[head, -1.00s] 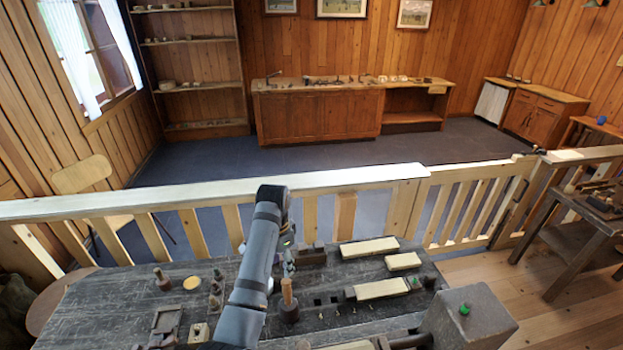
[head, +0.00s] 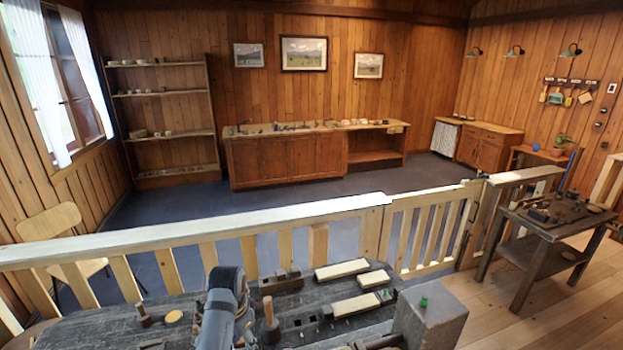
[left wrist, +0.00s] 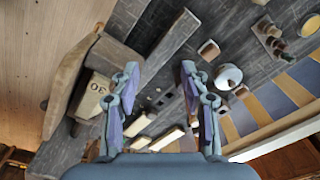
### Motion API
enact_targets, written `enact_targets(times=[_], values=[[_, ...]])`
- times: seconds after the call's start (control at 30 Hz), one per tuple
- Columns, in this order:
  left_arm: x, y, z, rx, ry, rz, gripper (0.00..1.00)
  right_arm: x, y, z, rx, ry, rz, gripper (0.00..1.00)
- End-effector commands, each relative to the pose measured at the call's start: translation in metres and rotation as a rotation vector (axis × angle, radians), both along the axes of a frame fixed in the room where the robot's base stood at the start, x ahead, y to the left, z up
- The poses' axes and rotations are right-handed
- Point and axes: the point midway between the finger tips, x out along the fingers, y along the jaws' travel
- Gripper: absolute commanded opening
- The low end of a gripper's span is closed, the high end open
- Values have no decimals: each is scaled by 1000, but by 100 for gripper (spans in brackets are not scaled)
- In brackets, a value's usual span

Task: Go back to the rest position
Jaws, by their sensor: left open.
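My left arm (head: 222,305) stands upright at the near edge of the dark workbench (head: 110,322) in the head view, and its gripper cannot be made out there. In the left wrist view my left gripper (left wrist: 159,70) is open, its two fingers apart with nothing between them, above the bench top. A pale block with dark marks (left wrist: 97,97) lies left of the fingers. A round white-topped piece (left wrist: 228,76) and small turned wooden pieces (left wrist: 208,50) are to the right. My right gripper is not in view.
On the bench, pale wooden bars (head: 341,269), a wooden-handled tool (head: 270,318) and a grey block with a green knob (head: 430,318) surround the arm. A pale railing (head: 318,212) runs behind the bench. A side table (head: 548,232) stands right; open floor lies between.

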Motion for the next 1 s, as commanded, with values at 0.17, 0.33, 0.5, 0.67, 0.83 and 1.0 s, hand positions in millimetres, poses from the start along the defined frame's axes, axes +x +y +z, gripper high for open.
enact_targets(times=[0.17, 0.33, 0.5, 0.67, 0.83, 1.0], values=[[-34, 22, -26, 9, -35, 109, 45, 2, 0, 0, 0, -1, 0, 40], [-77, 44, -46, 21, -85, 229, 45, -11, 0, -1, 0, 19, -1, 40], [-124, 61, -53, 28, -144, 335, 45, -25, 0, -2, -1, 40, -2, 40], [-163, 69, -48, 23, -194, 407, 45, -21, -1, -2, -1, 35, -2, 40], [-196, 71, -37, 9, -235, 460, 45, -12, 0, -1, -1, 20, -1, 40], [-223, 69, -23, -14, -269, 499, 45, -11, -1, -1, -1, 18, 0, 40]])
